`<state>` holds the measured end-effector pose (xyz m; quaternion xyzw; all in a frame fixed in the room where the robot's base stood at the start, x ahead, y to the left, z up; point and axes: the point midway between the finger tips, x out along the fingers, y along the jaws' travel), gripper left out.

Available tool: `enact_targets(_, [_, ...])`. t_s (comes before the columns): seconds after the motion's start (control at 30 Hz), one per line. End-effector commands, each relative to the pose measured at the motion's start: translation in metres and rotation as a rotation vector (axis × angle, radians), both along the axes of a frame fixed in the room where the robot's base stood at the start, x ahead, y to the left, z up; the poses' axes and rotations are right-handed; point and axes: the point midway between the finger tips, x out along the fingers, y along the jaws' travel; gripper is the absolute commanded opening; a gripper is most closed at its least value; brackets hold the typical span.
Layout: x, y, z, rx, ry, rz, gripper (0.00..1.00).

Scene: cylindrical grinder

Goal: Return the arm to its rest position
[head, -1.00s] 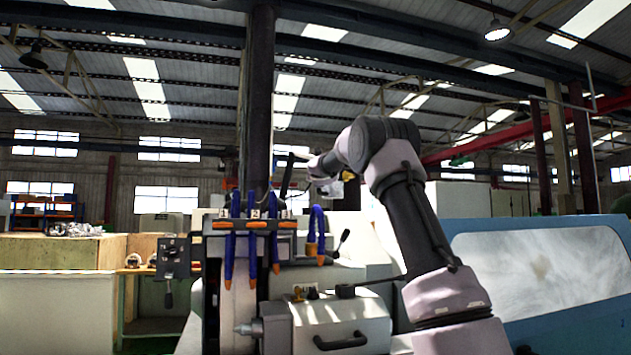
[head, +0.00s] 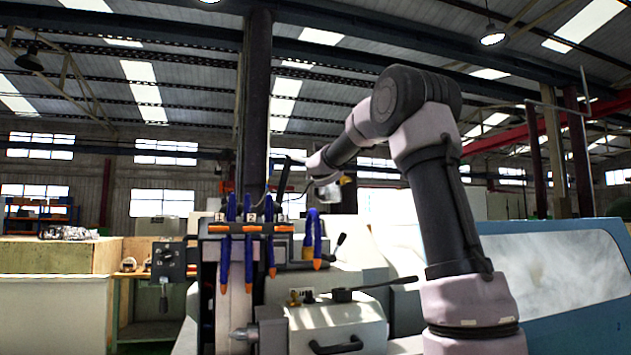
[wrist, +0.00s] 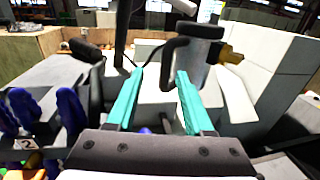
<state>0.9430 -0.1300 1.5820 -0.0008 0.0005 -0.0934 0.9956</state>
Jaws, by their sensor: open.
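My arm rises at the right of the head view, bent at a high elbow, with its forearm reaching left over the grinder (head: 335,320). In the wrist view my gripper (wrist: 158,92) has two teal fingers set well apart. No held object shows between them. Behind the fingers stands a grey cylindrical part with a dark top (wrist: 190,55); I cannot tell its distance. In the head view the fingers are too small and hidden to make out.
Blue hoses with orange tips (head: 249,240) hang on a rack left of my arm. A blue machine cover (head: 550,270) with a pale window stands at right. A control box (head: 169,258) and wooden crates (head: 60,256) are at left. The space above the machine is open.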

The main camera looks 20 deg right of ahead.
Motion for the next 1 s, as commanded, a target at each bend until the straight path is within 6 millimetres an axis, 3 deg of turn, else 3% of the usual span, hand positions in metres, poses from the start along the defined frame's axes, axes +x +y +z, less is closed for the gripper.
enact_targets(0.43, [-0.001, 0.000, 0.000, 0.010, -0.001, -0.001, 0.52])
enact_targets(0.57, [-0.022, -0.006, 0.004, 0.155, -0.022, -0.039, 0.52])
enact_targets(0.67, [-0.059, -0.019, 0.003, 0.416, -0.060, -0.113, 0.52])
enact_targets(0.77, [-0.109, -0.035, -0.008, 0.759, -0.107, -0.222, 0.52])
enact_targets(0.87, [-0.162, -0.047, -0.032, 1.112, -0.158, -0.349, 0.52])
enact_targets(1.0, [-0.238, -0.052, -0.079, 1.596, -0.229, -0.554, 0.52])
